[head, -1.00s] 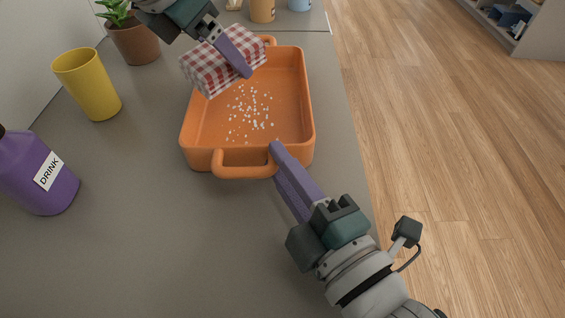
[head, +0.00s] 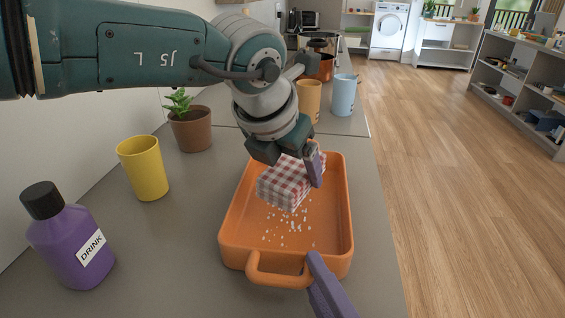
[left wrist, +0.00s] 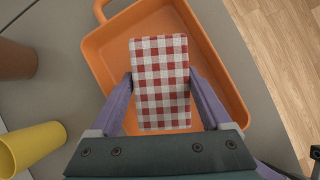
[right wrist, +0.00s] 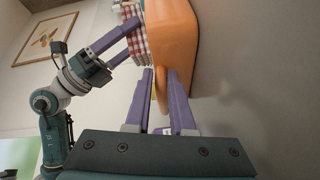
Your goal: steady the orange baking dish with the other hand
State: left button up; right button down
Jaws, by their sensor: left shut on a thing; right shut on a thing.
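The orange baking dish (head: 235,258) stands on the grey counter with white crumbs (head: 290,225) on its floor. My left gripper (head: 314,168) is shut on a red-and-white checked cloth block (head: 283,185), in the back half of the dish. In the left wrist view, my left gripper's fingers (left wrist: 160,88) press both sides of the checked block (left wrist: 160,60). My right gripper (head: 316,262) is at the dish's near handle (head: 270,279). The right wrist view shows my right gripper's fingers (right wrist: 160,78) closed around that handle, below the dish's wall (right wrist: 172,35).
A purple drink bottle (head: 70,240) and a yellow cup (head: 143,168) stand left of the dish. A potted plant (head: 190,128), an orange cup (head: 309,100) and a blue cup (head: 343,95) stand farther back. The counter's right edge runs close beside the dish.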

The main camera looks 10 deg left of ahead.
dwell(0.3)
pick_arm(q)
jog(key=shift+f, duration=2)
jog(key=o, duration=0.6)
jog(key=c, duration=1.1)
